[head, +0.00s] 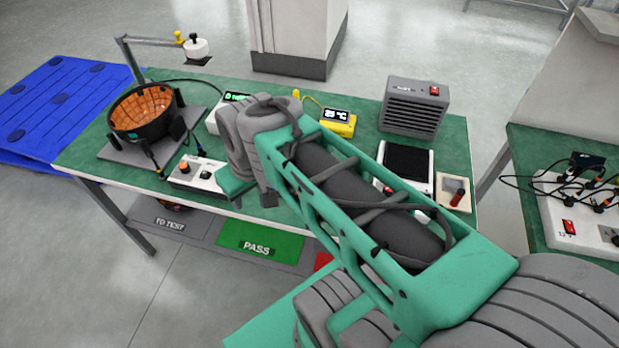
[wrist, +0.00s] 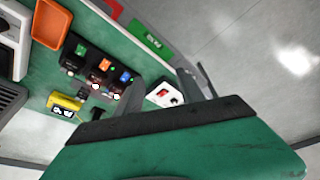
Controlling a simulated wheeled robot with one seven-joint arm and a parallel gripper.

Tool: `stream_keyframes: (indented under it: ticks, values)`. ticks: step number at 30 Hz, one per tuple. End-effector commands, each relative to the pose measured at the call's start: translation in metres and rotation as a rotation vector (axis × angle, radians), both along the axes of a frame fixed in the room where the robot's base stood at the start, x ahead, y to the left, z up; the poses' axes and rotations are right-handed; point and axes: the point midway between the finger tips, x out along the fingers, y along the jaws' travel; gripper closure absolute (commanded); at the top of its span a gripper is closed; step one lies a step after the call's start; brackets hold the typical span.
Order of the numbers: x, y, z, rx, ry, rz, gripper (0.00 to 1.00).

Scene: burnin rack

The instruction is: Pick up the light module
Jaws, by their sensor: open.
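Several small dark modules stand in a row on the green table in the wrist view. One has a green mark (wrist: 76,52), one an orange mark (wrist: 101,66) and one a blue mark (wrist: 124,78). I cannot tell which is the light module; my arm hides this row in the head view. My gripper (wrist: 168,82) is open, its two grey fingers apart, with nothing seen held. In the wrist view the modules are left of the fingers. In the head view its green body hangs over the table's front edge, and its fingertips are not clear.
A yellow meter (head: 338,123) and a grey heater-like box (head: 414,106) stand at the back. An orange tray (wrist: 51,23) lies near the modules. Floor mats, one marked PASS (head: 259,241), lie below.

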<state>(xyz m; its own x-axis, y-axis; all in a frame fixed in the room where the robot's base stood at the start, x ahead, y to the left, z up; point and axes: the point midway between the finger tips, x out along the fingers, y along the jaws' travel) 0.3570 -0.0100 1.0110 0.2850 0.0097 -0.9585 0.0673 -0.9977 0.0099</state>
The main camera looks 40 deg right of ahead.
Motion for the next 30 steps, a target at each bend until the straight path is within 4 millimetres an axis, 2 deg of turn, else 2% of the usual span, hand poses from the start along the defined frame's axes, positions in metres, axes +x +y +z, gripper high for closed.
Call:
stream_keyframes:
  ticks: [5,7,9,12,15,18,26,30]
  values:
    - [0.039,-0.083,-0.021,0.017,0.05,0.169,0.55]
    - [0.048,-0.13,-0.034,0.035,0.044,0.271,0.55]
    - [0.046,-0.177,-0.048,0.051,0.02,0.366,0.55]
    - [0.034,-0.232,-0.067,0.06,-0.03,0.478,0.55]
    - [0.019,-0.267,-0.078,0.055,-0.074,0.551,0.55]
    - [0.013,-0.279,-0.084,0.049,-0.095,0.587,0.55]
    - [0.024,-0.273,-0.116,0.051,-0.096,0.593,0.55]
    - [0.032,-0.27,-0.14,0.051,-0.096,0.593,0.55]
